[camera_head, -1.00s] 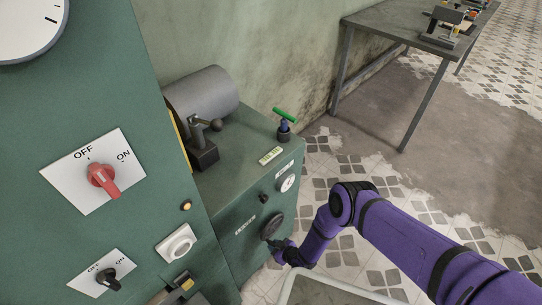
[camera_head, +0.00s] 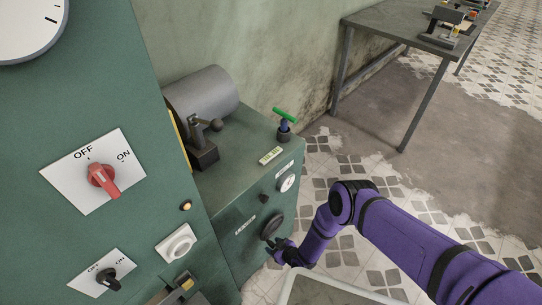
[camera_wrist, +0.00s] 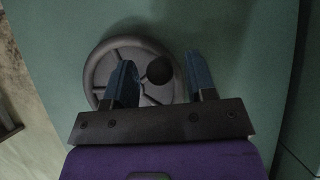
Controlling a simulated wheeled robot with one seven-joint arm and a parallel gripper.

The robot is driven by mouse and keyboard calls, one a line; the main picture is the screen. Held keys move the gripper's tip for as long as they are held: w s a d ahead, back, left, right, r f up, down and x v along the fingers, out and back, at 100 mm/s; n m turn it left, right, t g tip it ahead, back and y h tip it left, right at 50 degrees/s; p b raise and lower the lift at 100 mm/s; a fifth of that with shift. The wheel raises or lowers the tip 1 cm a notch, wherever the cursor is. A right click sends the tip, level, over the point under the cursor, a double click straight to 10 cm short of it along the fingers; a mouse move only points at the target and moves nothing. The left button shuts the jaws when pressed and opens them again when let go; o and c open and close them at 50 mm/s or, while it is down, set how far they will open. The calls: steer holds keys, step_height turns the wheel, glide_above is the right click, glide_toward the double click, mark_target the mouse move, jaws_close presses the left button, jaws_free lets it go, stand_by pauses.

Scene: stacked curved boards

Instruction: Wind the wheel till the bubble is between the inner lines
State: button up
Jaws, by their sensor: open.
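The dark handwheel (camera_head: 271,226) is on the front of the green cabinet. In the wrist view the grey spoked wheel (camera_wrist: 100,72) fills the middle, with a round black knob (camera_wrist: 158,70) on it. My gripper (camera_head: 274,244) is at the lower edge of the wheel. In the wrist view my gripper (camera_wrist: 161,76) is open, with one blue finger on each side of the knob. I cannot tell whether either finger touches it. The level vial (camera_head: 270,155) is a small pale yellow-green strip on the cabinet top. Its bubble and lines are too small to read.
A green-handled valve (camera_head: 285,118) and a grey cylinder (camera_head: 202,95) stand on the cabinet top. A round gauge (camera_head: 287,183) is above the wheel. A tall green panel with a red switch (camera_head: 102,178) stands left. A table (camera_head: 405,35) is at the back right.

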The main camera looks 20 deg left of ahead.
steer(key=shift+d, duration=0.1)
steer(key=s+d, duration=0.2)
steer(key=d, duration=0.4)
steer(key=shift+s+d, duration=0.15)
steer(key=shift+s, duration=0.2)
stand_by(0.4)
